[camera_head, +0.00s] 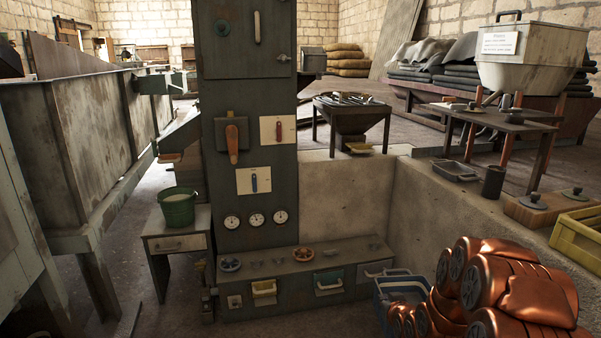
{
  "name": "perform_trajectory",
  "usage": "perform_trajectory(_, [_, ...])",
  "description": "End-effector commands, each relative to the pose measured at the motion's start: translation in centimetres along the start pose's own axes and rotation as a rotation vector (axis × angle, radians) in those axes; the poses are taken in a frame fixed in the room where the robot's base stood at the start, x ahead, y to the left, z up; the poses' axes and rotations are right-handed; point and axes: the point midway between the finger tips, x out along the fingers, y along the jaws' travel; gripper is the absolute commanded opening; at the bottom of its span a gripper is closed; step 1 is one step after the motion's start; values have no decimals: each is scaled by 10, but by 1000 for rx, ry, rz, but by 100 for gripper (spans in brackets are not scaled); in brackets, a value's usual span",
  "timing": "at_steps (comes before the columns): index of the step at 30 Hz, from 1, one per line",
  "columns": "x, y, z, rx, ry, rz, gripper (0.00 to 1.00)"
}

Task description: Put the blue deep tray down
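The blue deep tray (401,287) is at the lower right of the head view, in front of the grey bench. It looks upright, with its open top showing. My copper-coloured arm hides its right and lower parts. My gripper's fingers do not show, so I cannot tell whether they hold the tray. I also cannot tell whether the tray hangs in the air or rests on something.
A low grey bench (300,268) with small parts runs below the gauge cabinet (250,120). A stone ledge (470,205) at the right bears a grey tray (455,171), a dark cup (493,181) and a yellow crate (577,238). A green bucket (177,208) stands on a small table.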

Motion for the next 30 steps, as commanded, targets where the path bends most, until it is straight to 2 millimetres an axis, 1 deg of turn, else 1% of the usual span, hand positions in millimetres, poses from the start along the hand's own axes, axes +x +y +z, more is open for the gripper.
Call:
perform_trajectory(1, [-5, -9, -12, 0, 5, 2, 0])
perform_trajectory(3, [-12, -18, -24, 5, 5, 11, 0])
perform_trajectory(9, [-33, -44, -53, 15, 5, 33, 0])
perform_trajectory(17, [-58, -73, -80, 25, 4, 50, 0])
perform_trajectory(18, [-62, -70, -89, 28, 0, 53, 0])
perform_trajectory(23, [-73, -69, -108, 29, 0, 53, 0])
perform_trajectory(30, [-93, -69, -146, 28, 0, 52, 0])
